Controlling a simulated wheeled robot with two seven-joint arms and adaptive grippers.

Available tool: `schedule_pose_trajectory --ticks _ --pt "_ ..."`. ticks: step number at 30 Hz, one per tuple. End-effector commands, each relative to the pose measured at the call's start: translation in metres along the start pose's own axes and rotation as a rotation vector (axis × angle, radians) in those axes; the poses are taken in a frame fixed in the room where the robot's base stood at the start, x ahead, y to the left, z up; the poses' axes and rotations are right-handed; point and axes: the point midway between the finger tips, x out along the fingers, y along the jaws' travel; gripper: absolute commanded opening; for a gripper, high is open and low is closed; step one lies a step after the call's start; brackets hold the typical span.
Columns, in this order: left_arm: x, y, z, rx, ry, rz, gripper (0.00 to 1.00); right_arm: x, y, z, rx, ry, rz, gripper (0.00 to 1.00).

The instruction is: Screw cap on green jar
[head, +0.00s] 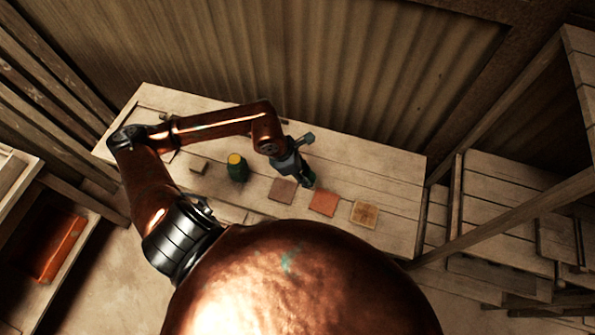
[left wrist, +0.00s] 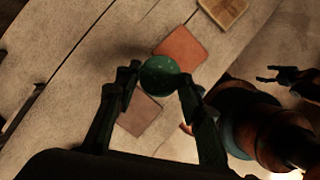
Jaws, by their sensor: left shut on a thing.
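The green jar (head: 238,172) stands upright on the wooden table, left of my left gripper, with a yellow top face showing. My left gripper (head: 306,162) is over the table, to the right of the jar and above the tiles. In the left wrist view its two fingers are shut on a round, glossy green cap (left wrist: 159,76), held clear of the tiles. In the head view the cap cannot be made out. My right gripper (left wrist: 284,76) shows small at the right of the left wrist view, its fingers apart and empty.
The table (head: 398,186) carries a brown tile (head: 282,190), a red-orange tile (head: 323,203) and a patterned tan tile (head: 365,214) in a row. A corrugated wall rises behind. The table's back right is bare.

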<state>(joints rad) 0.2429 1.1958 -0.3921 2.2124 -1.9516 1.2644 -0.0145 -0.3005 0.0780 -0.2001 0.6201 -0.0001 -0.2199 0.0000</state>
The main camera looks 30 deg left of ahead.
Motion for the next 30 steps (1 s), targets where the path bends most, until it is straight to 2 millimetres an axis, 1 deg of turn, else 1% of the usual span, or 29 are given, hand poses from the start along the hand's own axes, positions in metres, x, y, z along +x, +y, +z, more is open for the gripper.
schedule_pose_trajectory --ticks 5,8,11,17,21,27,30 --pt "0.008 0.000 -0.001 0.106 0.000 -0.047 0.29 0.000 0.001 0.000 0.000 0.000 0.001 0.63" --pt "0.017 -0.001 -0.002 0.244 -0.001 -0.106 0.29 0.000 0.002 0.000 -0.001 0.000 0.001 0.63" --pt "0.027 -0.003 -0.003 0.423 -0.002 -0.181 0.29 0.000 0.002 0.000 -0.001 0.000 0.002 0.63" --pt "0.045 -0.010 -0.004 0.839 -0.003 -0.352 0.29 0.000 0.003 0.000 -0.001 0.000 0.003 0.63" --pt "0.056 -0.015 -0.004 1.178 -0.002 -0.490 0.29 0.000 0.003 0.000 -0.001 0.000 0.003 0.63" --pt "0.065 -0.023 -0.005 1.680 0.001 -0.698 0.29 0.000 0.003 0.000 -0.001 0.000 0.003 0.63" --pt "0.066 -0.024 -0.005 1.884 0.003 -0.782 0.29 0.000 0.003 0.000 -0.001 0.000 0.003 0.63"
